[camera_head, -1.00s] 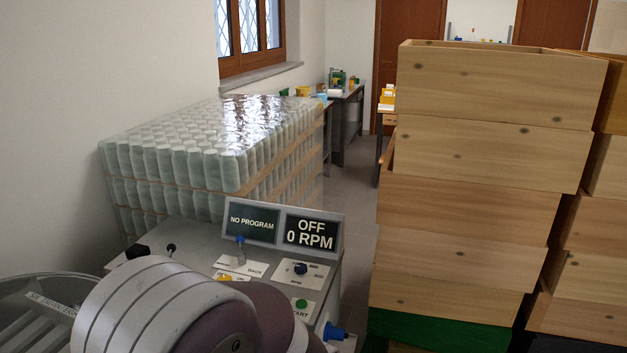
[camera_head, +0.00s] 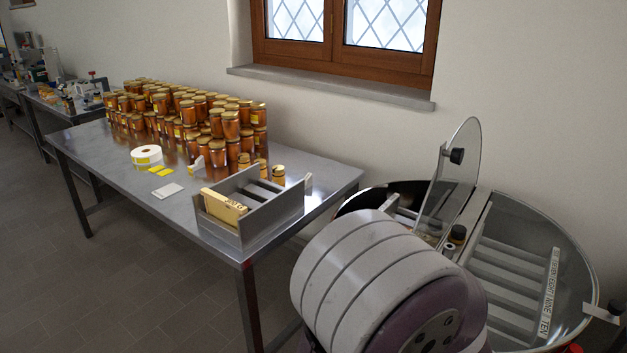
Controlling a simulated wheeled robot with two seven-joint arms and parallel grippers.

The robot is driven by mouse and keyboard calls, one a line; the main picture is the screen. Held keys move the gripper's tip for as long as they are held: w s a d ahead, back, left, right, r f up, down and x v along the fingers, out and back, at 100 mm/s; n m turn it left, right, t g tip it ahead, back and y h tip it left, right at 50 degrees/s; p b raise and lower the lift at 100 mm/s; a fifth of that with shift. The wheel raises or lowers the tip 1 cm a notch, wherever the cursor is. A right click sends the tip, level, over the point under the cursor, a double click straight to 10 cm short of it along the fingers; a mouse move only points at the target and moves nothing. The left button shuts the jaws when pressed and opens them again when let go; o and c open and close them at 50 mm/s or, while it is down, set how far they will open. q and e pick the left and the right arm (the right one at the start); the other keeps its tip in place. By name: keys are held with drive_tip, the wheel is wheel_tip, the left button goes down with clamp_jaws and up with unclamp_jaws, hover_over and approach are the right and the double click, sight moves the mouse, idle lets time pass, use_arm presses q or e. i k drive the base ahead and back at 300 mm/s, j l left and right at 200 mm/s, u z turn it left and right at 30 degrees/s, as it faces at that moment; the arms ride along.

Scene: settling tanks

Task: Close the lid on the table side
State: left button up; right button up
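A round metal tank with two clear lids (camera_head: 345,208) stands at the lower right. The lid on the table side (camera_head: 450,180) is raised, standing steeply up from the central bar, with a black knob on its face. That half of the tank is open, and its inside is partly hidden behind my arm. The other clear lid (camera_head: 520,245) lies flat over the right half, with a lettered strip on it. Neither of my grippers is in view; only a large grey and purple link of my arm shows in front of the tank.
A steel table (camera_head: 120,170) stands left of the tank, holding many honey jars (camera_head: 190,115), a label roll (camera_head: 146,156) and a grey box (camera_head: 255,215). A window sill (camera_head: 330,85) juts from the wall behind. The floor at the lower left is clear.

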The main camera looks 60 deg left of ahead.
sight(455, 178)
drive_tip(key=u, duration=1.25)
